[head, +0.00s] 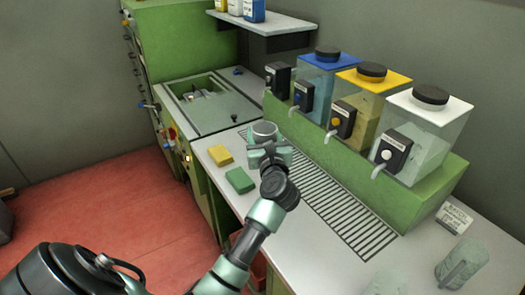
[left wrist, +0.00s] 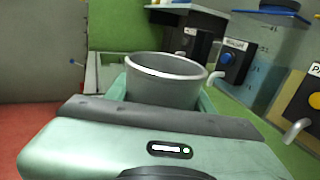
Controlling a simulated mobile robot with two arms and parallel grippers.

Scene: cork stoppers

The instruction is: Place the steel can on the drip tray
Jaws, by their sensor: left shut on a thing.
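The steel can (head: 264,130) is a grey, open-topped cylinder, held upright in my left gripper (head: 266,146). In the left wrist view the can (left wrist: 165,88) sits between the two pale green fingers, its rim facing up and its lower part hidden behind the gripper body. The drip tray (head: 345,215) is a long slatted grille set in the counter below the dispensers. The can appears at the tray's far end, near its left edge. I cannot tell whether it touches the tray or hangs above it. My right gripper is not in view.
Three dispensers with blue (head: 318,75), yellow (head: 358,95) and white (head: 425,125) tops stand on a green ledge, spouts towards the tray. A yellow sponge (head: 220,155) and a green sponge (head: 239,180) lie left of the gripper. Clear jugs (head: 462,262) stand near right. A sink (head: 205,105) lies beyond.

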